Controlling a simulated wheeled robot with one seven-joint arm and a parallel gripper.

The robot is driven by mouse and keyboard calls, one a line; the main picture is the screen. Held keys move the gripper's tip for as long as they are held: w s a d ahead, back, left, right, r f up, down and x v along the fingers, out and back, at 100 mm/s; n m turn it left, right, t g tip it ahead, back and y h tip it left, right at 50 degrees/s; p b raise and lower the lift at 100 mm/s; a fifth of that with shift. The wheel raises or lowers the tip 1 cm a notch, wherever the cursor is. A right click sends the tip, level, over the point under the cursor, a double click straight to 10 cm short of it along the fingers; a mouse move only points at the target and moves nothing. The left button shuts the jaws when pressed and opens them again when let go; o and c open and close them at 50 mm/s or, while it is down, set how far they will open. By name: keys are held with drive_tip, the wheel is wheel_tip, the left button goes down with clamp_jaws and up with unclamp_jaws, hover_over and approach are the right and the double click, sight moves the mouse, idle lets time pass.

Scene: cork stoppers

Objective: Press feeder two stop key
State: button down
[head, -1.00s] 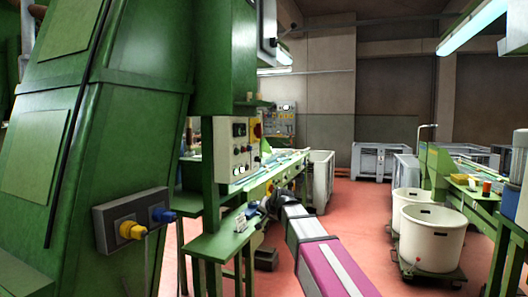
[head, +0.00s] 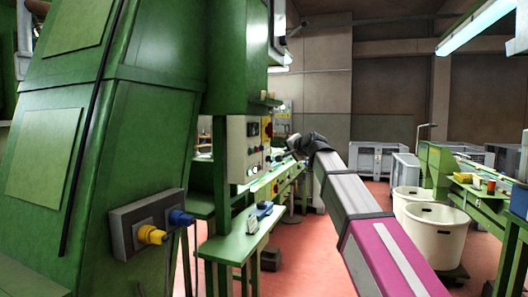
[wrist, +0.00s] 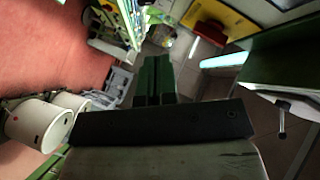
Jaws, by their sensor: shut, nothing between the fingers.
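A beige control panel (head: 240,150) with several small dark and pale buttons is fixed to the green machine, left of centre in the head view. A red knob (head: 268,129) is at its right side. The labels are too small to read, so I cannot tell which key is feeder two stop. My gripper (head: 291,144) is right of the panel at about its height, with a visible gap. In the wrist view my gripper (wrist: 154,62) shows as two dark green fingers, shut together and empty. No panel key can be made out between or ahead of the fingers there.
A green shelf (head: 243,238) below the panel holds a blue item (head: 262,209). A grey socket box (head: 150,223) juts from the green machine at left. White tubs (head: 435,238) and a green bench (head: 475,190) stand at right. Red floor between is open.

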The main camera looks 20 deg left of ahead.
drive_tip(key=a, duration=0.8)
drive_tip(key=shift+w+a, duration=0.35)
drive_tip(key=shift+a, duration=0.05)
drive_tip(key=shift+a, duration=0.15)
idle(2.0)
drive_tip(key=shift+a, duration=0.3)
drive_tip(key=shift+a, duration=0.4)
idle(0.8)
idle(0.3)
drive_tip(key=shift+d, duration=0.85)
drive_tip(key=shift+s+d, duration=0.2)
drive_tip(key=shift+d, duration=2.3)
